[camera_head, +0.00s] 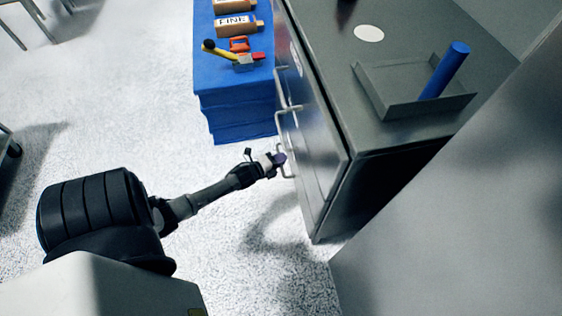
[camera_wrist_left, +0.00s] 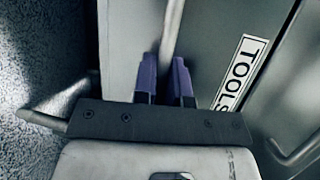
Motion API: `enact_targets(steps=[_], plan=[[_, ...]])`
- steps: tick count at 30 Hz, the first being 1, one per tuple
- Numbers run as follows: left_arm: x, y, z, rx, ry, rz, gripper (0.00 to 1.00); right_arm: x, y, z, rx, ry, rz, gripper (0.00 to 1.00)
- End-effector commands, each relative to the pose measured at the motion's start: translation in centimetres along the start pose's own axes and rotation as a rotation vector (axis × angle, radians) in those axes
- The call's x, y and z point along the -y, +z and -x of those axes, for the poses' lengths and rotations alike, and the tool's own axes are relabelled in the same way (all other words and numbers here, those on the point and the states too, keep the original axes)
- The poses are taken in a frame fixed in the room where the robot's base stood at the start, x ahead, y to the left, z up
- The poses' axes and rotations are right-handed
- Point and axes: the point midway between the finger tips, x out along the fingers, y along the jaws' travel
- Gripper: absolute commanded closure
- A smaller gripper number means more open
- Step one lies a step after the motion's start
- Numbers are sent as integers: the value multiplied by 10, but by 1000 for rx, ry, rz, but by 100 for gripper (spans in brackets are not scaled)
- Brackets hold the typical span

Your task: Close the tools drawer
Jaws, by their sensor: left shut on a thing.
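The tools drawer front (camera_wrist_left: 135,50) fills the middle of the left wrist view, with a white label reading TOOLS (camera_wrist_left: 241,72) on it. A pale bar handle (camera_wrist_left: 172,28) runs down between the purple fingertips. My left gripper (camera_head: 281,159) reaches in from the left in the head view to a handle (camera_head: 279,124) on the cabinet front. It also shows in the left wrist view (camera_wrist_left: 164,80), shut on the drawer handle. Any gap between the drawer front and the cabinet is too unclear to judge. My right gripper is not in view.
The grey cabinet (camera_head: 410,150) bears a shallow tray (camera_head: 388,110) with a blue cylinder (camera_head: 445,70). A blue stepped block (camera_head: 238,122) stands beside the cabinet, holding boxes labelled FINE (camera_head: 236,24) and a yellow-handled tool (camera_head: 222,53).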

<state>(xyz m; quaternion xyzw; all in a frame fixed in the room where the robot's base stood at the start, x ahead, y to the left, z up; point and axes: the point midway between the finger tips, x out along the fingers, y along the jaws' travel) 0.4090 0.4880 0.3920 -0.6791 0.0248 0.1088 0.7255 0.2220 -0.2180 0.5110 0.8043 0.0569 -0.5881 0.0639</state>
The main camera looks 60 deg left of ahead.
Motion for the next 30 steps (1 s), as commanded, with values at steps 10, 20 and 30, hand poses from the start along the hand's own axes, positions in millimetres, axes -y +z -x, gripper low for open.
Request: enact_targets(steps=[10, 20, 30], plan=[[0, -3, -1, -5, -1, 1, 72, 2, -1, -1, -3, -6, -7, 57], [0, -2, 0, -5, -2, 1, 64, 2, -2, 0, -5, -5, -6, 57], [4, -2, 46, -4, 2, 4, 64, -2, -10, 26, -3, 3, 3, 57]])
